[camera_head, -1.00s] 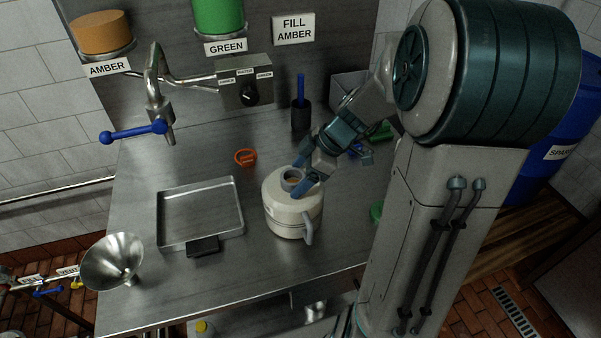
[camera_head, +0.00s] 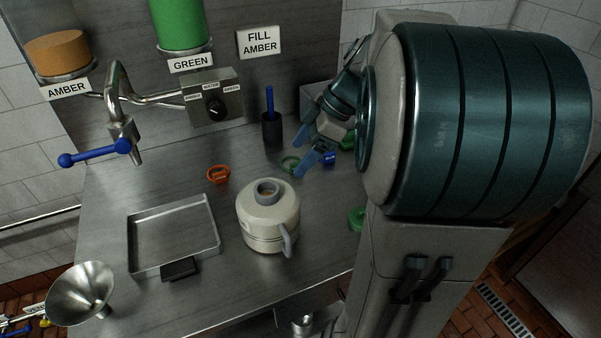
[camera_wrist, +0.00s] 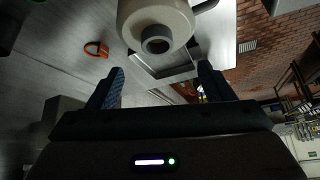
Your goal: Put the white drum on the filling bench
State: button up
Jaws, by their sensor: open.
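The white drum (camera_head: 268,222) stands upright on the steel filling bench (camera_head: 200,294), with a grey neck on top and a grey handle at its front right. It also shows in the wrist view (camera_wrist: 157,22), beyond the fingers. My gripper (camera_head: 309,154) is open and empty. It is behind and to the right of the drum, apart from it. In the wrist view my gripper's two fingers (camera_wrist: 160,84) are spread with nothing between them.
A metal tray (camera_head: 176,270) and a funnel (camera_head: 80,292) are left of the drum. A blue-handled tool in a dark cup (camera_head: 271,130), a tap with blue lever (camera_head: 95,153) and a selector box (camera_head: 212,98) are at the back.

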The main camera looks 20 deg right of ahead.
jog(key=s+a+f+m+h, duration=0.2)
jog(key=s+a+m+h, duration=0.1)
jog(key=s+m, duration=0.3)
jog(key=s+a+f+m+t+h, duration=0.1)
jog(key=s+a+f+m+h, duration=0.1)
jog(key=s+a+m, duration=0.2)
jog(key=shift+s+a+f+m+h, duration=0.2)
jog(key=shift+s+f+m+h, duration=0.2)
jog(key=shift+s+m, duration=1.15)
jog(key=shift+w+m, duration=0.25)
jog(key=shift+w, duration=0.05)
